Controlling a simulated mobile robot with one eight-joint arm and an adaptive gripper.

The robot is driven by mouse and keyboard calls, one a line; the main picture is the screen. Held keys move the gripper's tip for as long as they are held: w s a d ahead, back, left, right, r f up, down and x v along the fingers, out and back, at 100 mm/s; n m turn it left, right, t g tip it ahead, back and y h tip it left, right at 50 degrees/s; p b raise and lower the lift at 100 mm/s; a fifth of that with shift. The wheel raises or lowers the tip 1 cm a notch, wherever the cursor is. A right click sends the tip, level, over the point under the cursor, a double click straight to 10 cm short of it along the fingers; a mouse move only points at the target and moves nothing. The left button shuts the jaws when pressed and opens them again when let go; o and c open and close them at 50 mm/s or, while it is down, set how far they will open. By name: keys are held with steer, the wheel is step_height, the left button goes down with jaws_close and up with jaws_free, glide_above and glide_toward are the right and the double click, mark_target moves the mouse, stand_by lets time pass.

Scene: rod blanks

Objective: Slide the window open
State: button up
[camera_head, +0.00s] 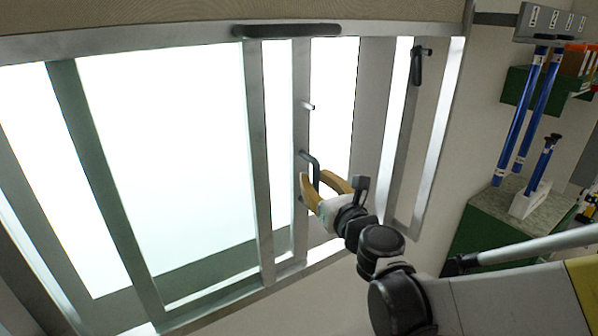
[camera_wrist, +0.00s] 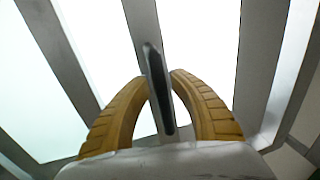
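The window (camera_head: 254,150) has a grey metal frame and bright panes, and fills the left and middle of the head view. A dark bar handle (camera_head: 315,168) stands out from an upright of the window. It also shows in the wrist view as a dark upright bar (camera_wrist: 158,88). My gripper (camera_head: 313,176) has two yellow fingers, one on each side of this handle. In the wrist view, the fingertips (camera_wrist: 160,76) close in on the handle from both sides and seem to touch it. The window upright stands right behind the handle.
A second dark handle (camera_head: 416,66) hangs on the frame at the right. A black bar (camera_head: 287,30) sits on the upper frame. Blue-handled tools (camera_head: 530,115), a green shelf (camera_head: 517,86) and a green cabinet (camera_head: 478,232) stand to the right of the window.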

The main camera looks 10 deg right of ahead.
steer(key=shift+o, duration=0.3)
steer(key=s+d, duration=0.2)
steer(key=s, duration=1)
steer(key=shift+d, duration=0.15)
steer(key=shift+w, duration=0.1)
